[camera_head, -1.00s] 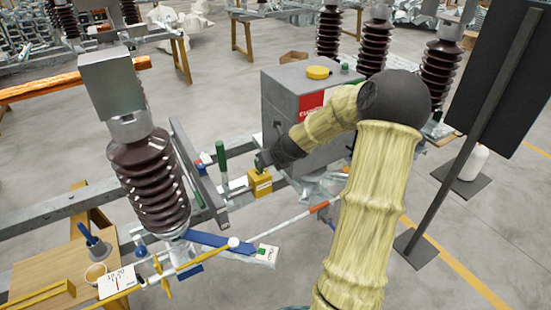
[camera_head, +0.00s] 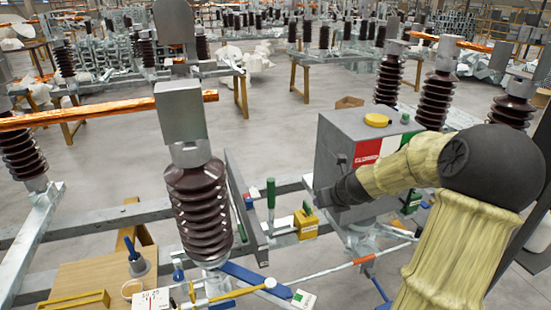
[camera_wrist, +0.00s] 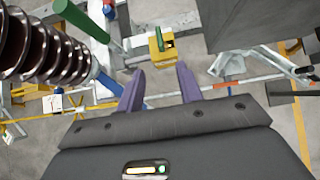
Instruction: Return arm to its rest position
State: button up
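My arm, in a pale yellow sleeve, comes up from the lower right of the head view and bends over toward the grey cabinet. My gripper (camera_head: 322,200) is at its dark end, in front of the cabinet and close to a small yellow block (camera_head: 305,224). In the wrist view my gripper (camera_wrist: 161,82) has two purple fingers standing apart with nothing between them. The yellow block with a green top (camera_wrist: 161,46) lies beyond the fingertips, apart from them.
The grey cabinet (camera_head: 338,150) stands right beside my gripper. A brown ribbed insulator (camera_head: 197,213) stands to the left, with a green-handled tool (camera_head: 270,197) between. A red-and-white rod (camera_head: 335,268) runs below. A wooden board (camera_head: 85,275) is at lower left.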

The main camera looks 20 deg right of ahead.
jog(key=s+a+f+n+g, duration=0.2)
jog(key=s+a+n, duration=0.1)
jog(key=a+n, duration=0.4)
jog(key=s+a+f+n+g, duration=0.1)
jog(key=s+a+n, duration=0.2)
jog(key=a+n, duration=0.45)
jog(key=s+a+n+g, duration=0.1)
jog(key=s+a+n, duration=0.1)
jog(key=s+n, duration=0.4)
jog(key=s+a+f+n+g, duration=0.1)
jog(key=s+a+n, duration=0.2)
jog(key=s+n, duration=0.4)
jog(key=n, duration=0.8)
jog(key=shift+a+g, duration=0.25)
jog(key=shift+g, duration=0.15)
jog(key=shift+w+n, duration=0.1)
jog(key=shift+n, duration=0.15)
